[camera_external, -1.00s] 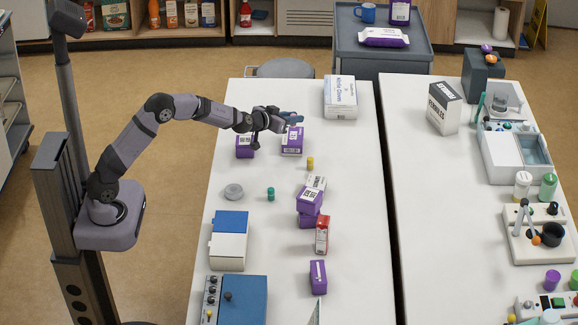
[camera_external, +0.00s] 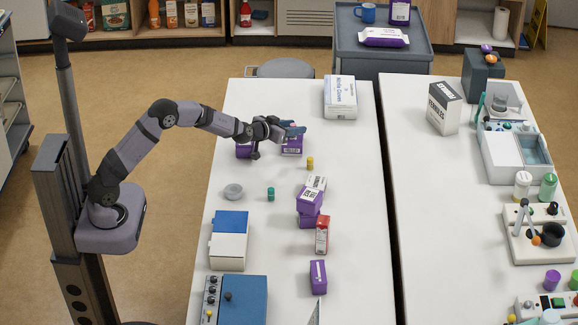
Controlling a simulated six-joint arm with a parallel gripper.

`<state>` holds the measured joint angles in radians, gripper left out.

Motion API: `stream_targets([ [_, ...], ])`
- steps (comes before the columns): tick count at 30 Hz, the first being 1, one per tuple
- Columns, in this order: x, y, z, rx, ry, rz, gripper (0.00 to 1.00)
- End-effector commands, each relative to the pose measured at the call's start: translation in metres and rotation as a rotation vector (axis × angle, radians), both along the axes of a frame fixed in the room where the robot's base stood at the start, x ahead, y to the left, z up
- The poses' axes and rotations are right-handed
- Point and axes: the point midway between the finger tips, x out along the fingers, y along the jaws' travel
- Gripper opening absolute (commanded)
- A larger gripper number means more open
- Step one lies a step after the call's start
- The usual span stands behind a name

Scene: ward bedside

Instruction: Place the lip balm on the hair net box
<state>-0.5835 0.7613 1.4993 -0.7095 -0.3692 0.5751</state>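My gripper (camera_external: 285,132) is over the far left part of the near table, at a purple box (camera_external: 292,146) with a white label and partly covering it in the picture. A blue-grey shape (camera_external: 293,130) shows at the gripper's tip. I cannot tell whether it is a held thing or part of the gripper, nor whether the fingers are open. A small teal cylinder (camera_external: 270,194) and a small yellow cylinder (camera_external: 310,163) stand upright on the table. I cannot tell which thing is the lip balm. Several purple boxes are in view, but their print is too small to identify the hair net box.
A white glove box (camera_external: 340,97) is behind. Stacked boxes (camera_external: 309,201), a red carton (camera_external: 322,235) and a grey round dish (camera_external: 233,191) are nearer. The table's left front is occupied by a blue-and-white box (camera_external: 229,240).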

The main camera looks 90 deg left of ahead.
Motion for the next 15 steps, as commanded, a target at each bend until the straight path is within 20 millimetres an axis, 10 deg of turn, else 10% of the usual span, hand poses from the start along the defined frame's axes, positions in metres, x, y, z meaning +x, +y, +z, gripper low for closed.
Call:
stream_targets([
  [15, -0.011, -0.012, 0.011, 0.001, -0.001, 0.0, 0.35],
])
